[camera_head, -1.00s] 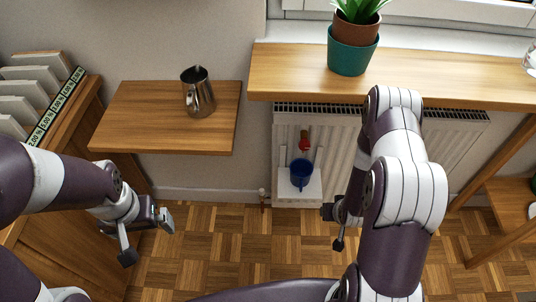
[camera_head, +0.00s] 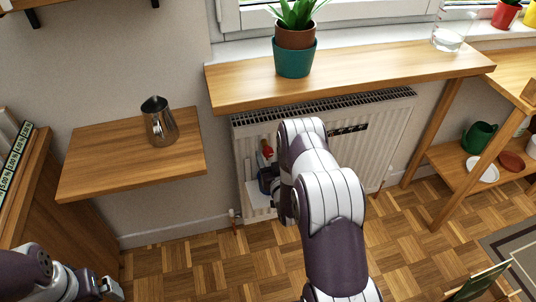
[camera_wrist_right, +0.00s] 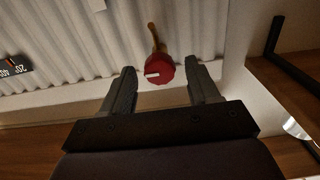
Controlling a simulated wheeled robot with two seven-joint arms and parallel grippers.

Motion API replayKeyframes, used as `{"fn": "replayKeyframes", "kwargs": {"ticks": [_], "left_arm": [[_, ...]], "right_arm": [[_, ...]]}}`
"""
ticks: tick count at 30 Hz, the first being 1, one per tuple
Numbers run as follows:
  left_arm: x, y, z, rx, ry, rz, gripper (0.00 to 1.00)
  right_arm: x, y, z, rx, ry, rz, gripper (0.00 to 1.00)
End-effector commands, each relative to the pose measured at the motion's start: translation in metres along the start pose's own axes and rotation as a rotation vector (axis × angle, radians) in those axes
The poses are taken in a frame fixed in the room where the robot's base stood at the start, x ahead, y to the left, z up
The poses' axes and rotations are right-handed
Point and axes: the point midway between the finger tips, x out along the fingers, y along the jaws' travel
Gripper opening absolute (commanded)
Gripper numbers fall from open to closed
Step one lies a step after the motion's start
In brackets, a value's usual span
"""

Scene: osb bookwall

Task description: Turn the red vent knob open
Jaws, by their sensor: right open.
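The red vent knob (camera_head: 267,149) sits on the white radiator, under the wooden shelf and left of my right arm. In the right wrist view the knob (camera_wrist_right: 160,70) has a white mark on its face and a brass stem behind it. My right gripper (camera_wrist_right: 162,71) is open, with one finger on each side of the knob and visible gaps between. In the head view my right arm hides most of that gripper. My left gripper (camera_head: 104,290) is at the bottom left, away from the knob; its jaws are unclear.
A blue mug (camera_head: 265,179), partly hidden by my arm, stands below the knob on a white ledge. The wooden shelf (camera_head: 350,80) with a potted plant (camera_head: 294,50) overhangs the radiator (camera_head: 375,145). A metal pitcher (camera_head: 160,125) stands on the left shelf (camera_head: 95,165).

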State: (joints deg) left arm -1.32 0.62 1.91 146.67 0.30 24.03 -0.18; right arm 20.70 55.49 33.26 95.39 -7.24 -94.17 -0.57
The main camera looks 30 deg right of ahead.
Motion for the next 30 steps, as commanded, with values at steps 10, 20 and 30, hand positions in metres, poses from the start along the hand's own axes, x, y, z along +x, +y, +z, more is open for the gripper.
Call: {"fn": "replayKeyframes", "kwargs": {"ticks": [10,20,30], "left_arm": [[0.004,0.0,0.001,0.0,0.0,0.0,1.0],[0.004,0.0,0.0,0.0,0.0,0.0,1.0],[0.004,0.0,0.001,0.0,0.0,0.0,1.0]], "right_arm": [[0.022,0.0,0.0,0.001,-0.001,0.001,0.6],[0.022,0.0,0.0,0.0,-0.001,0.001,0.06],[0.022,0.0,0.0,-0.058,-0.002,0.001,0.06]]}}
